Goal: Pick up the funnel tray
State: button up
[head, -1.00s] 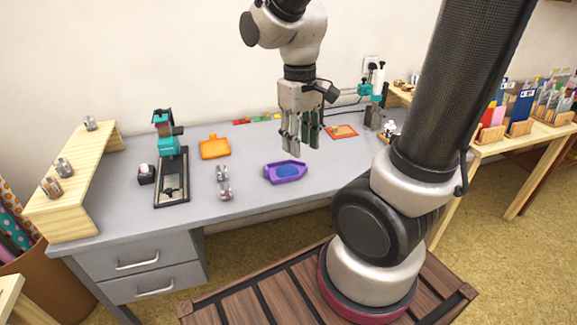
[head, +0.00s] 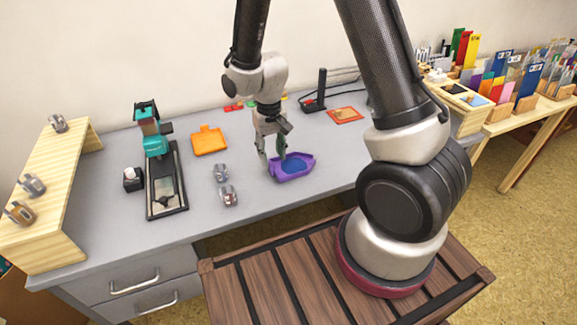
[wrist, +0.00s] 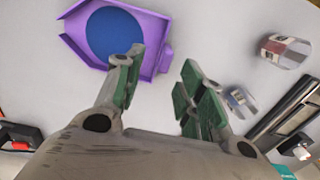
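The purple funnel tray (head: 291,177) lies on the grey desk, with a blue round patch inside and a pointed spout. My gripper (head: 275,161) is low over its left back side, fingers pointing down. In the wrist view, the tray (wrist: 160,28) is at the top left. My gripper (wrist: 163,58) has its green-padded fingers spread with nothing between them. The left finger overlaps the tray's edge in the picture; the right finger is over bare desk. I cannot tell whether a finger touches the tray.
Two small metal-and-clear stamps (head: 229,196) stand left of the tray. An orange tray (head: 208,141) and a teal press (head: 155,146) are further left. A wooden riser (head: 45,194) holds several stamps. An orange square (head: 345,114) lies at the back right. The desk front (head: 245,213) is clear.

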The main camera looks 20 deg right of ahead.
aim_at(271, 163)
jog(key=f, duration=0.4)
jog(key=shift+s+a+f, duration=0.15)
jog(key=shift+s+f, duration=0.1)
jog(key=shift+s, duration=0.1)
grip_shut()
